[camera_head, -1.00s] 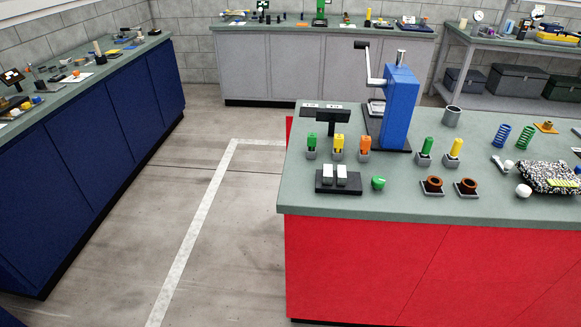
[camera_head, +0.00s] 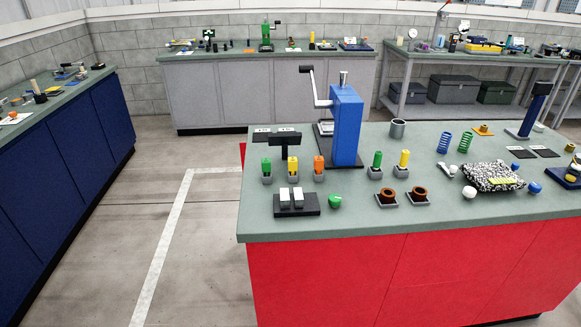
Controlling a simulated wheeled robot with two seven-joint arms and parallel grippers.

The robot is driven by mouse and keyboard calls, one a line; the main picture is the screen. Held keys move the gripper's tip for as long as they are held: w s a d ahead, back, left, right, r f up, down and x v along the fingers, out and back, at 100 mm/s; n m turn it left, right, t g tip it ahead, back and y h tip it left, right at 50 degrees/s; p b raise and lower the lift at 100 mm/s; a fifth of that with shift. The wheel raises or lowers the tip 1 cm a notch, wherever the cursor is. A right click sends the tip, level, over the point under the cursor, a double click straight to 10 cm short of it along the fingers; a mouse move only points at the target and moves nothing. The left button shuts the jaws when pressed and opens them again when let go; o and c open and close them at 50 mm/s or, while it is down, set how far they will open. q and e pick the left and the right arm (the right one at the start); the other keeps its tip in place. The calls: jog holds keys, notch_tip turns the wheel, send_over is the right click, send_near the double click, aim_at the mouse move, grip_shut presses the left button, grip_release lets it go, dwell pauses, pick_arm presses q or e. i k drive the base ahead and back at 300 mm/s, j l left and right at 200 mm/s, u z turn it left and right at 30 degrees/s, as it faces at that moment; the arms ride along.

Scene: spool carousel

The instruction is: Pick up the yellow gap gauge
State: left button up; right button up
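Yellow upright pieces stand on the red-fronted bench (camera_head: 330,270). One yellow piece (camera_head: 292,166) sits in a grey socket between a green piece (camera_head: 266,166) and an orange piece (camera_head: 318,164). Another yellow piece (camera_head: 404,159) stands in a grey socket beside a green one (camera_head: 377,160), right of the blue crank press (camera_head: 346,125). A flat yellow strip (camera_head: 506,181) lies on a speckled black-and-white pad (camera_head: 480,172). I cannot tell for sure which is the gap gauge. Neither gripper is in view.
Near the front edge are a black block with two white pieces (camera_head: 297,207), a green knob (camera_head: 335,201) and two brown rings on plates (camera_head: 388,196). A grey cup (camera_head: 397,128) and blue and green coils stand behind. Floor left of the bench is clear.

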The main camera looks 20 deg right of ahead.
aim_at(292, 162)
jog(key=i+l, duration=0.15)
jog(key=i, duration=0.3)
jog(key=i+l, duration=0.1)
jog(key=i, duration=0.3)
